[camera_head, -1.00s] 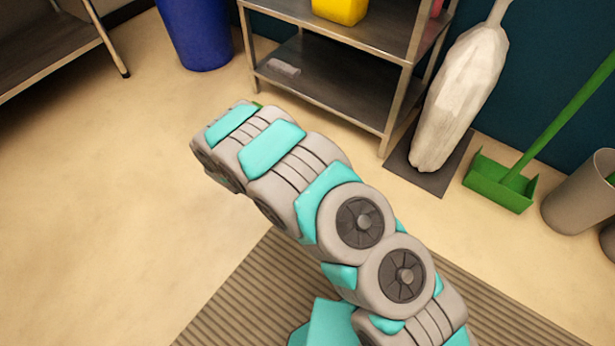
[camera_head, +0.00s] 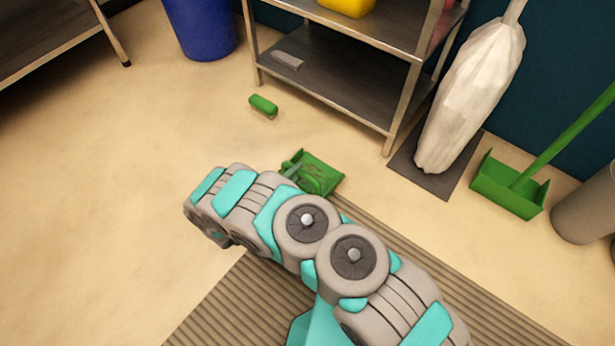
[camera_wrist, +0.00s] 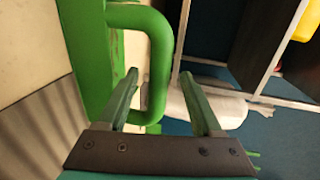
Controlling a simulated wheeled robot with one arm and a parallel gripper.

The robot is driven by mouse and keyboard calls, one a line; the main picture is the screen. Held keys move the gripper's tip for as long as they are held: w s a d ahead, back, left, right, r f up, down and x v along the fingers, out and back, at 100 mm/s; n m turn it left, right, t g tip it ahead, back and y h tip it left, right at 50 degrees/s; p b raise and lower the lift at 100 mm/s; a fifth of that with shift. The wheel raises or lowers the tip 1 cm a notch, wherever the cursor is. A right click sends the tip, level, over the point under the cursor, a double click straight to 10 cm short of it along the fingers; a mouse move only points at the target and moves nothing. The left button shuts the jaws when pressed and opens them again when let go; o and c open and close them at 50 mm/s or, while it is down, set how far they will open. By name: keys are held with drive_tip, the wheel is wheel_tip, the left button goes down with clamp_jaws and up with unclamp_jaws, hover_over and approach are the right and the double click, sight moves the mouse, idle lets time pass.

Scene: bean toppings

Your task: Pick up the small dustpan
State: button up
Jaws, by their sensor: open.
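The small green dustpan (camera_head: 322,168) lies on the floor in the head view, just beyond my arm, which hides part of it. In the wrist view its looped green handle (camera_wrist: 153,40) runs down in front of my gripper (camera_wrist: 159,76). My gripper is open, with one finger on each side of the handle's long bar. The bar appears between the fingertips, and I see no firm grip on it. In the head view my gripper is mostly hidden by the arm and hard to make out.
A small green block (camera_head: 263,106) lies on the floor near the metal shelf (camera_head: 335,92). A long-handled green dustpan (camera_head: 508,187) stands at the right, near a white bagged upright item (camera_head: 470,85) and a grey bin (camera_head: 588,212). A ribbed mat (camera_head: 225,310) lies below my arm.

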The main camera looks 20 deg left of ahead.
drive_tip(key=x, duration=0.5)
drive_tip(key=shift+w+a+f+b, duration=0.1)
drive_tip(key=shift+w+a+b, duration=0.15)
drive_tip(key=shift+a+b, duration=0.1)
clamp_jaws()
idle(1.1)
